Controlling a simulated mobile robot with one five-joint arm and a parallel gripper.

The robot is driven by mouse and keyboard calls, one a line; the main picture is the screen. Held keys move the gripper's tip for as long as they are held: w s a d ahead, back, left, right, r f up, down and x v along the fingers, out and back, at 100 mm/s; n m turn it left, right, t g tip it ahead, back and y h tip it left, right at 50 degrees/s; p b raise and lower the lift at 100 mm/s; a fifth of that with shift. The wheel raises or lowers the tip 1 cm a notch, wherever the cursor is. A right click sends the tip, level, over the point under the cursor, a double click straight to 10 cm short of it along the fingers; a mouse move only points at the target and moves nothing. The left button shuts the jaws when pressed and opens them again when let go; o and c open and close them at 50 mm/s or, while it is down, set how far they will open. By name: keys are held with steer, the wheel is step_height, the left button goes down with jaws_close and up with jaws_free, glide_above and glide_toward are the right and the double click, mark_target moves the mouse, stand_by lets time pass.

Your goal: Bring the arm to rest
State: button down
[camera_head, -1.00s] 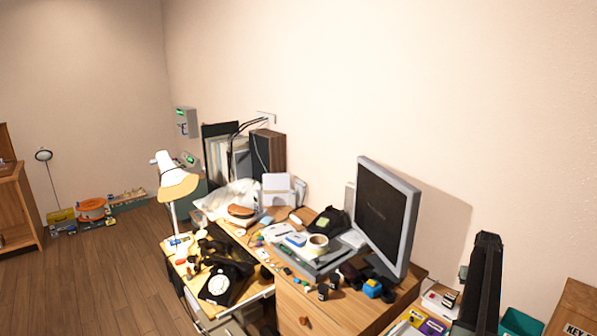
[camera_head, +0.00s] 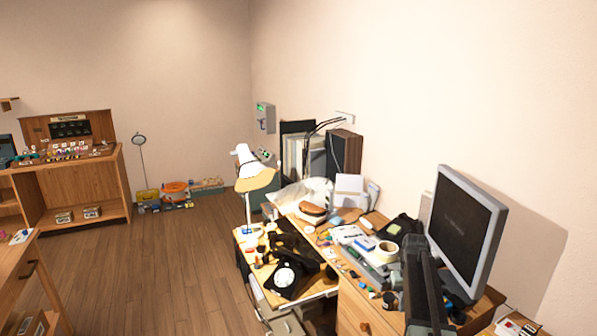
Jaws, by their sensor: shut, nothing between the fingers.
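A dark part of my arm (camera_head: 425,285) rises from the bottom edge at the lower right, in front of the desk and the monitor's left edge. No gripper fingers can be made out in this view. The black dial phone (camera_head: 287,273) sits on the pulled-out lower surface at the desk's left, under the white lamp (camera_head: 254,178). My arm is to the right of the phone, apart from it in the picture.
The monitor (camera_head: 465,230) stands at the desk's right end. A wooden shelf unit (camera_head: 80,185) stands at the back left and a wooden table (camera_head: 14,262) at the left edge. Wooden floor (camera_head: 190,260) between them and the desk is clear.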

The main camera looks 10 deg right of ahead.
steer(key=s+a+n, duration=0.2)
steer(key=s+a, duration=0.1)
steer(key=a, duration=1.3)
steer(key=s+a, duration=1.2)
steer(key=a, duration=0.1)
steer(key=shift+s+a, duration=0.15)
steer(key=shift+a, duration=0.25)
